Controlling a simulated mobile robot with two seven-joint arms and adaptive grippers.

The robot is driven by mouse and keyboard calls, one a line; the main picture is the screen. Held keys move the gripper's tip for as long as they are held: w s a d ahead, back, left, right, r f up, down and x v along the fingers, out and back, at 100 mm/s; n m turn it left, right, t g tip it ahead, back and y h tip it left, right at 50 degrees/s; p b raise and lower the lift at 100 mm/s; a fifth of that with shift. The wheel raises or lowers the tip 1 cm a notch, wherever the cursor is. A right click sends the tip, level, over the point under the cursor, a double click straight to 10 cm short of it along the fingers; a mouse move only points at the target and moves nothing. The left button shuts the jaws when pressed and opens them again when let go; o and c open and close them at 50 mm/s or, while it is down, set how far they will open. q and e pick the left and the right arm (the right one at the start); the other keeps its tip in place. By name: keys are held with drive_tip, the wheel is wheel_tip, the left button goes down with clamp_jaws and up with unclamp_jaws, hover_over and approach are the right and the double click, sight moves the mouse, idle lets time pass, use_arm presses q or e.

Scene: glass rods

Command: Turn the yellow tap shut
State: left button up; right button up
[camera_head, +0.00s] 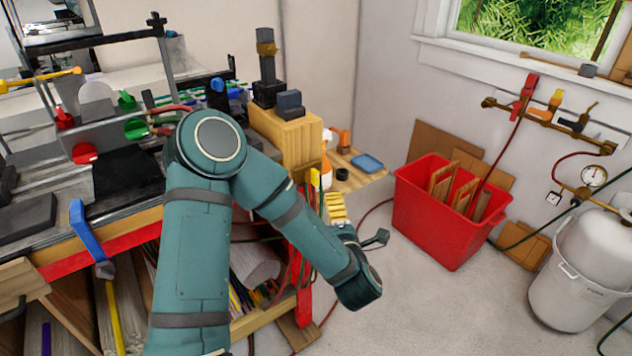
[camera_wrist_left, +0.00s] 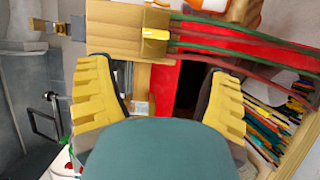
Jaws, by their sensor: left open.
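A yellow-orange tap handle (camera_head: 555,98) stands on the brass wall pipe at the upper right of the head view, between a red handle (camera_head: 525,95) and a black one (camera_head: 578,121). My left gripper (camera_head: 336,205) is by the right end of the bench, well to the left of that pipe. In the left wrist view its yellow fingers (camera_wrist_left: 160,85) are apart and empty. A small yellow piece (camera_wrist_left: 155,34) shows beyond them on the bench end; I cannot tell whether it is a tap. My right gripper is not in view.
A red bin (camera_head: 430,228) with boards stands on the floor below the pipe. A gauge (camera_head: 594,175) and a white cylinder (camera_head: 575,275) are at the right. Hoses (camera_wrist_left: 240,45) run across the bench end. Floor between bench and bin is mostly clear.

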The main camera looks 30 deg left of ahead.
sight(316, 180)
use_arm(q)
drive_tip(key=x, duration=1.3)
drive_tip(key=shift+a+r+b, duration=0.3)
drive_tip(key=shift+a+b, duration=0.1)
drive_tip(key=shift+a, duration=0.2)
drive_tip(key=c, duration=1.2)
